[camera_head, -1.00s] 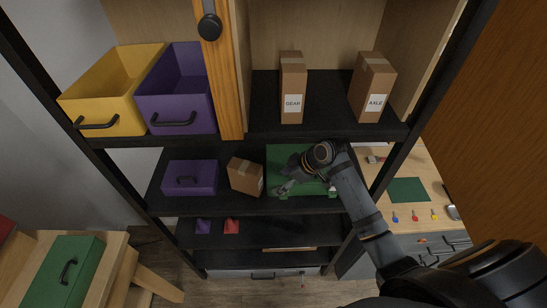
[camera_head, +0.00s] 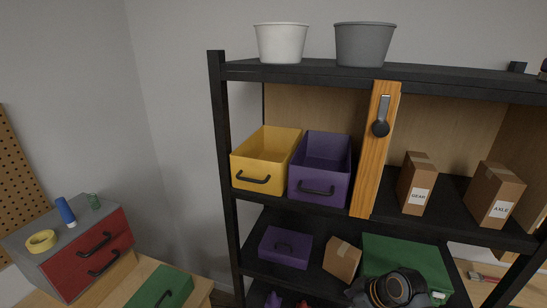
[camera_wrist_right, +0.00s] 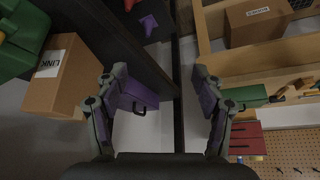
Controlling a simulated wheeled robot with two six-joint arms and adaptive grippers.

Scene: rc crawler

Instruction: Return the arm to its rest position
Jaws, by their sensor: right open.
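My right gripper (camera_wrist_right: 160,75) is open in the right wrist view, with its two fingers spread and nothing seen held between them. In the head view my right wrist (camera_head: 395,289) shows at the bottom edge, in front of the green case (camera_head: 405,258) on the middle shelf; the fingers are not clear there. A cardboard box labelled LINK (camera_wrist_right: 65,75) is left of the gripper in the wrist view, apart from it. A purple drawer (camera_wrist_right: 138,104) with a black handle shows partly behind the left finger. My left gripper is not in view.
The black shelf rack (camera_head: 225,150) surrounds the wrist. Yellow (camera_head: 262,182) and purple (camera_head: 318,190) bins and boxes labelled GEAR (camera_head: 416,185) and AXLE (camera_head: 492,195) stand on the shelf above. A red-fronted drawer unit (camera_head: 90,250) stands at left. Open wall space lies left of the rack.

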